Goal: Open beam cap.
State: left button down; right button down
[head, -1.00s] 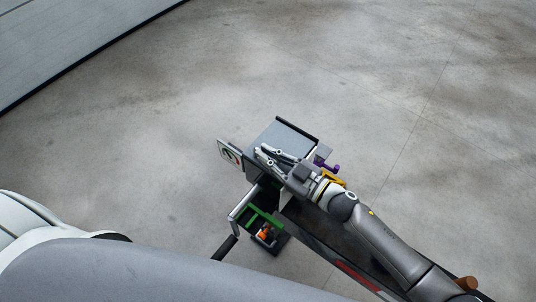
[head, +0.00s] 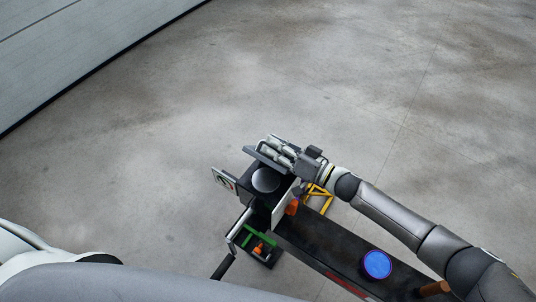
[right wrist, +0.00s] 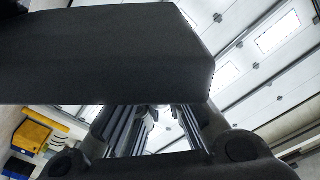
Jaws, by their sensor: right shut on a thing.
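The beam cap (head: 259,157) is a grey flat lid at the far end of a dark beam (head: 318,246). It stands tilted up at the far edge of the dark box, and a round silvery thing (head: 266,180) shows in the opening. My right gripper (head: 277,148) is at the cap's upper edge and shut on it; its fingers partly hide the cap. The gripper's fingers (right wrist: 145,126) also show in the right wrist view, below a large dark slab that I cannot identify surely. My left gripper is not in view.
A blue disc (head: 377,264) lies on the beam. The concrete floor (head: 130,170) around is clear.

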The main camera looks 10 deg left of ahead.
jog(key=shift+w+d+r+m, duration=0.15)
jog(key=shift+w+d+m, duration=0.05)
jog(key=shift+w+m, duration=0.2)
jog(key=shift+w+d+r+m, duration=0.15)
jog(key=shift+w+m, duration=0.15)
jog(key=shift+w, duration=0.15)
jog(key=shift+w+d+r+b, duration=0.3)
jog(key=shift+w+r, duration=0.15)
jog(key=shift+w, duration=0.45)
jog(key=c, duration=1.5)
grip_release()
jog(key=shift+w+d, duration=0.1)
jog(key=shift+f, duration=0.15)
jog(key=v, duration=1.2)
